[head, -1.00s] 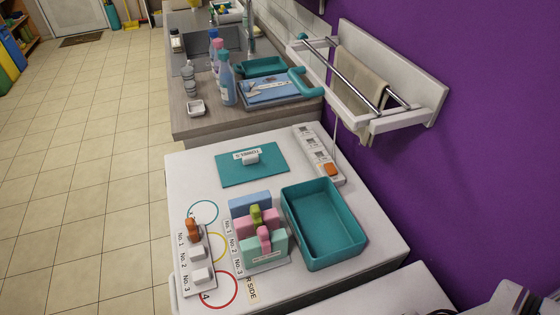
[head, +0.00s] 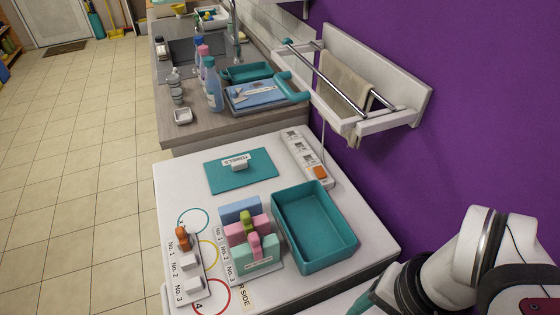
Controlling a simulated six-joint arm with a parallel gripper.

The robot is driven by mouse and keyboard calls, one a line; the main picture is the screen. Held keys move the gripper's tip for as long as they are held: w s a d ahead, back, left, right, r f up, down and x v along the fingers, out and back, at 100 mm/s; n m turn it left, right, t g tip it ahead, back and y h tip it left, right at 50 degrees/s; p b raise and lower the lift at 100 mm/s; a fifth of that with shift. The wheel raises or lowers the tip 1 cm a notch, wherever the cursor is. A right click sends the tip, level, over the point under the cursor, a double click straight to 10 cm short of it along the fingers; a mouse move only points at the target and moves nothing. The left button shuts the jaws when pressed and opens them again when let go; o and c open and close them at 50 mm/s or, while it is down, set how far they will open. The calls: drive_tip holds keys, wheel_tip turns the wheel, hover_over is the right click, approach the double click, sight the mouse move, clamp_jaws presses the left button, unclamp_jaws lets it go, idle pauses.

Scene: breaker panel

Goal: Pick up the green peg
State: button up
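The green peg (head: 246,222) stands upright in the rack of coloured blocks on the white worktop. A pink block (head: 235,235) is around its lower part, and its foot is hidden. A pink peg (head: 255,245) stands just in front of it, in the mint block (head: 262,262). A blue block (head: 240,209) is behind. My arm shows at the lower right. What seems to be the teal end of my gripper (head: 364,303) is at the bottom edge, right of the rack and apart from the green peg. Its fingers cannot be made out.
A teal open tray (head: 352,250) lies right of the rack, between it and my arm. A teal mat (head: 217,184) lies behind. A towel rail (head: 345,87) juts from the purple wall.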

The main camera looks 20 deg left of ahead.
drive_tip(key=w+a+r+n, duration=0.3)
drive_tip(key=w+a+n, duration=0.1)
drive_tip(key=w+a, duration=0.25)
drive_tip(key=n+t, duration=0.1)
drive_tip(key=n, duration=0.7)
approach(245, 214)
drive_tip(key=shift+h, duration=0.3)
drive_tip(key=f, duration=0.3)
drive_tip(key=a+f, duration=0.1)
drive_tip(key=f, duration=0.6)
drive_tip(key=shift+w+a+f, duration=0.15)
drive_tip(key=shift+w+a, duration=0.05)
drive_tip(key=shift+w, duration=0.2)
clamp_jaws()
